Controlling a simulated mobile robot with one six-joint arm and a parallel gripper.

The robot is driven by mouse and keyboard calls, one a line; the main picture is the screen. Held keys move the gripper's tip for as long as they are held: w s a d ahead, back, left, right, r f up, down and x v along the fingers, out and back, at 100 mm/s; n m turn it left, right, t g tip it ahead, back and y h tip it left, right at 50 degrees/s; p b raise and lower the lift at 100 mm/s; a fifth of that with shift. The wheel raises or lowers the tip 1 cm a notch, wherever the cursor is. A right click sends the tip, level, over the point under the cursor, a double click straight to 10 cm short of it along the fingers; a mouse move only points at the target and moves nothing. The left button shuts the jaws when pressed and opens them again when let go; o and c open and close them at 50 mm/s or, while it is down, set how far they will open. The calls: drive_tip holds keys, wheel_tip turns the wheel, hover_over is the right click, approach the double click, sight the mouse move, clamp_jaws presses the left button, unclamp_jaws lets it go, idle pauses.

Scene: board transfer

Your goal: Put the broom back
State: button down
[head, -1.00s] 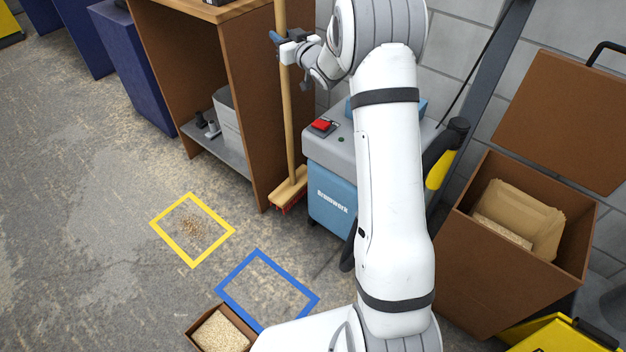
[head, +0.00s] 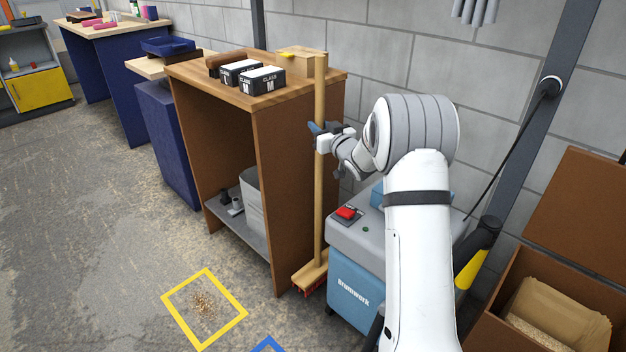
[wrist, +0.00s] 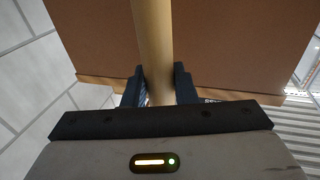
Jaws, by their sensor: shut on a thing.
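The broom (head: 319,200) stands upright beside the right side of the brown wooden cabinet, its wooden head with red bristles (head: 311,276) low near the floor. My gripper (head: 319,136) is shut on the upper part of the broom's handle. In the wrist view, the handle (wrist: 153,45) runs between the two dark fingers (wrist: 160,88), with the brown cabinet panel behind it. I cannot tell whether the bristles touch the floor. A small pile of debris (head: 203,304) lies inside the yellow floor square (head: 172,312).
The brown cabinet (head: 275,190) carries boxes (head: 262,83) on top and a grey bin (head: 252,203) inside. The blue and grey machine (head: 352,298) stands right of the broom. An open brown bin (head: 500,285) is farther right. Floor at left is clear.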

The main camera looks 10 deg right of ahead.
wheel_tip(320, 180, down, 8)
drive_tip(key=b, duration=0.2)
drive_tip(key=shift+f, duration=0.2)
drive_tip(key=shift+f+b, duration=0.25)
drive_tip(key=shift+b, duration=0.2)
drive_tip(key=c, duration=1.2)
unclamp_jaws()
drive_tip(key=shift+o, duration=0.2)
